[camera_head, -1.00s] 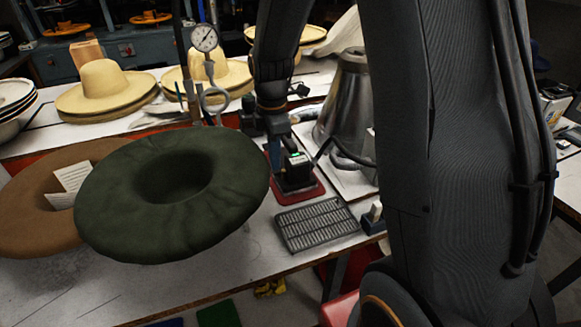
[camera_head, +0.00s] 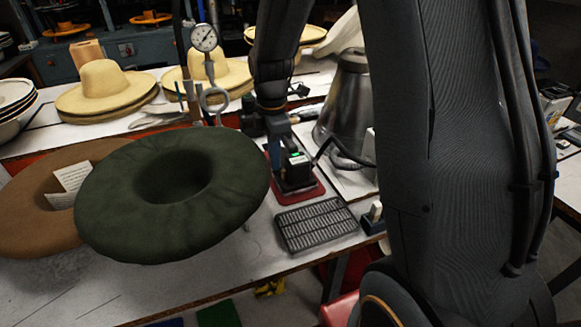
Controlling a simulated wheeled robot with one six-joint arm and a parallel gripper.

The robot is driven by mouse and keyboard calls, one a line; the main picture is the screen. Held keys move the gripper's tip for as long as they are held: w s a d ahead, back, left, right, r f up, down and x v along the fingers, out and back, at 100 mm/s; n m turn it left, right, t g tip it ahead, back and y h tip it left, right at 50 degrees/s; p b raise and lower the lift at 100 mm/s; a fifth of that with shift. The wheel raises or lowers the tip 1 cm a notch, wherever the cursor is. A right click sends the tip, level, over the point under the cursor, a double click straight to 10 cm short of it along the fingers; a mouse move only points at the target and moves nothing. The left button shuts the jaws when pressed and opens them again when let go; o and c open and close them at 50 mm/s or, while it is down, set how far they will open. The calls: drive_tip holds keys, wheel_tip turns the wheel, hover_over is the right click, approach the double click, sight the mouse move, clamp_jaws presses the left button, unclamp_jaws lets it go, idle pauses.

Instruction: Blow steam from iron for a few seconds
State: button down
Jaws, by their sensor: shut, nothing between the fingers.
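The iron (camera_head: 296,178) is dark and stands on a red pad (camera_head: 317,192) on the white table, with a small green light and a pale label near its top. My gripper (camera_head: 280,138) is at the lower end of my arm, right above the iron's rear top. It is shut with nothing held. The fingertips are small and dark against the iron, so I cannot tell whether they touch it. No steam shows clearly.
A dark green hat (camera_head: 110,215) lies left of the iron, overlapping a brown hat (camera_head: 25,215). A metal grate (camera_head: 316,225) lies in front. A steel vessel (camera_head: 345,100) stands behind right, and a pressure gauge (camera_head: 204,38) behind left. Straw hats (camera_head: 105,90) are further back.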

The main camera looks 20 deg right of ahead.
drive_tip(key=shift+f+b, duration=0.3)
drive_tip(key=shift+f, duration=0.55)
idle(0.4)
wheel_tip(320, 180, up, 7)
drive_tip(key=p, duration=0.6)
idle(0.3)
idle(0.4)
drive_tip(key=s+r+m+t+b, duration=0.1)
drive_tip(key=s+m, duration=1.6)
drive_tip(key=m, duration=0.1)
drive_tip(key=shift+r, duration=0.35)
drive_tip(key=shift+s+a, duration=0.1)
